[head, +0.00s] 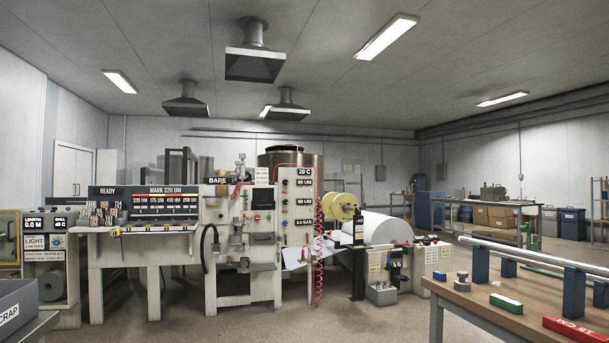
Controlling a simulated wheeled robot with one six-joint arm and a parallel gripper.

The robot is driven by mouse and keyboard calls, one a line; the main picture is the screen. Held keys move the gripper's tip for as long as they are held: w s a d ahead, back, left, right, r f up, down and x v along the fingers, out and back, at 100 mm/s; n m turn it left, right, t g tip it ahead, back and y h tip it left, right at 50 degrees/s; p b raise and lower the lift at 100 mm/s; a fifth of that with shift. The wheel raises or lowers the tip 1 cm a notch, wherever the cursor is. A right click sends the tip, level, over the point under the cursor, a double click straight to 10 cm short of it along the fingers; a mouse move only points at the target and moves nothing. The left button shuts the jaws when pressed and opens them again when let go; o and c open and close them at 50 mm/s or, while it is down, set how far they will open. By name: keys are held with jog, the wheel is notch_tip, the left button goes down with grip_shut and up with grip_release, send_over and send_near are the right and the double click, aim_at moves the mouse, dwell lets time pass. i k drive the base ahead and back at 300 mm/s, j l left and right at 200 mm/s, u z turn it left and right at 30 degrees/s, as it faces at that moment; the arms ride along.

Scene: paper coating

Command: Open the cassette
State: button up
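I cannot make out for certain which part is the cassette, or whether it is open or shut. The coating machine (232,205) stands across the middle of the room, with a cream frame, a "BARE" sign and small parts too small to tell apart. Its upright panel (296,205) carries "20 C" and other readouts. A large white paper roll (385,228) lies at its right side, with yellow rolls (341,206) behind it. My gripper is not in view.
A wooden bench (480,303) at the right front holds a metal bar (535,253) on blue stands, a green block (506,303) and a red "18 CM" block (577,330). A grey scrap bin (22,305) is at the left front. The floor (345,325) between is clear.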

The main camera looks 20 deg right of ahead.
aim_at(261, 203)
jog(key=i+u, duration=0.2)
jog(key=i, duration=1.25)
jog(key=i+j, duration=0.1)
jog(key=i, duration=1.15)
jog(key=i+z, duration=0.1)
jog(key=i, duration=1.15)
jog(key=i+j, duration=0.2)
jog(key=i, duration=1.05)
